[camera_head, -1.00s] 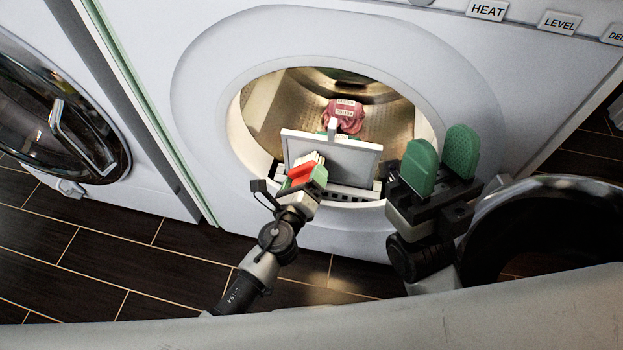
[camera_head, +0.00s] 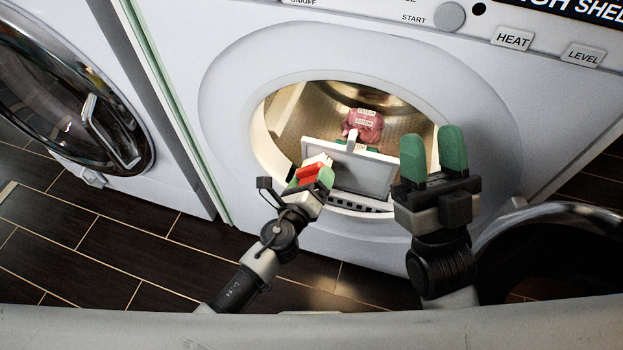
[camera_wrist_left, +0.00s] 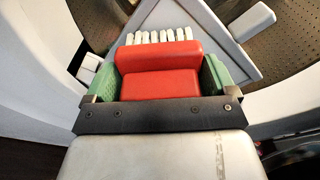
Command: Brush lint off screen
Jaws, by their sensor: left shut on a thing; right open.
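The screen (camera_head: 365,174) is a grey panel with a pale frame and a white tab on top. It stands at the lower front of the dryer opening, over a slotted rail. My left gripper (camera_head: 312,181) is shut on a red brush (camera_wrist_left: 160,70) with white bristles. The bristles point toward the screen's left part; I cannot tell whether they touch it. The frame and white tab (camera_wrist_left: 252,22) also show in the left wrist view. No lint can be made out. My right gripper (camera_head: 432,162), with green pads, is open and empty, right of the screen.
A pink cloth bundle (camera_head: 362,124) with labels lies in the drum behind the screen. The round white rim (camera_head: 235,110) surrounds the opening. The dark open door (camera_head: 545,245) is at lower right. Another machine (camera_head: 80,90) stands left. Dark floor lies below.

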